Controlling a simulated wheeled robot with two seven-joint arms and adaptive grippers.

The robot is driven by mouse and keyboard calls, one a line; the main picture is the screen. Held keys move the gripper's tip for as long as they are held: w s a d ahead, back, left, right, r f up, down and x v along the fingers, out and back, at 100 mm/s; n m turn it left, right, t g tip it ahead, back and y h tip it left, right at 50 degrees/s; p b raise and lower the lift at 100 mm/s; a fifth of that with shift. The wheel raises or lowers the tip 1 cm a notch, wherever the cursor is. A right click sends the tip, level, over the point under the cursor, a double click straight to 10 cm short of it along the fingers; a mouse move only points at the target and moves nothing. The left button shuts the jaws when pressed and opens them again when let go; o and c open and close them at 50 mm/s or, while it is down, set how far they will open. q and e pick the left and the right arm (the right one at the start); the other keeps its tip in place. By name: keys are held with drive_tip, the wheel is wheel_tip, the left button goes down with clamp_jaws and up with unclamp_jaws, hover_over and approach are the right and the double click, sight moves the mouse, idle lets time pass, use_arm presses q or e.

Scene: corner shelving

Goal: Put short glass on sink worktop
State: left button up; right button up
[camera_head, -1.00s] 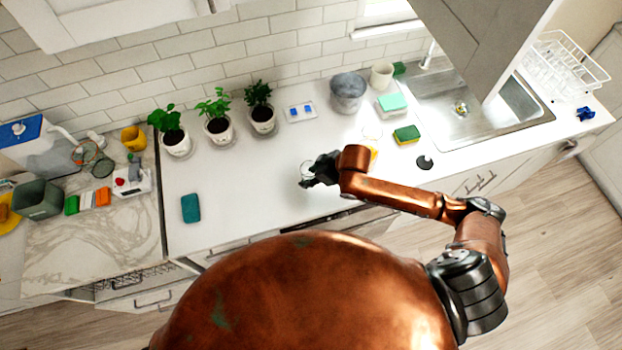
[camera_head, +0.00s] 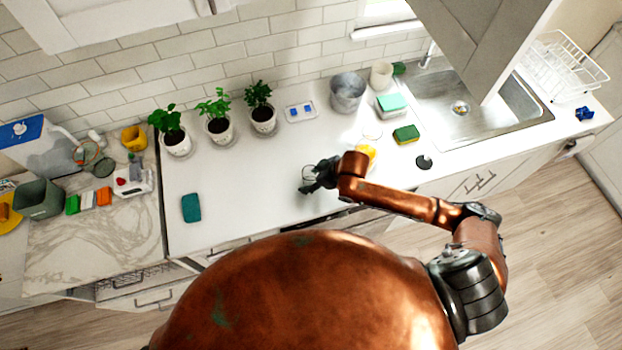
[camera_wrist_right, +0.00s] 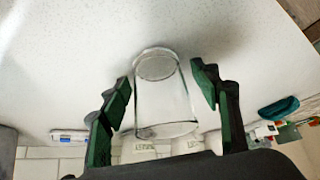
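The short clear glass (camera_wrist_right: 165,98) stands between the two dark green-padded fingers of my right gripper (camera_wrist_right: 162,95) in the right wrist view, which shows the worktop upside down. A gap shows between the glass and the right-hand finger; the left-hand finger is close to its side. In the head view the glass (camera_head: 308,172) is small and faint at the fingertips of my right gripper (camera_head: 314,178), over the front part of the white worktop (camera_head: 255,185). The sink (camera_head: 470,105) is at the right. My left gripper is not in view.
A grey bucket (camera_head: 347,92) and several potted plants stand behind. A teal item (camera_head: 191,207) lies left. A cabinet (camera_head: 480,40) overhangs the sink.

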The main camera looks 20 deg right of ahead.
drive_tip(key=shift+r, duration=0.1)
drive_tip(key=v, duration=1.2)
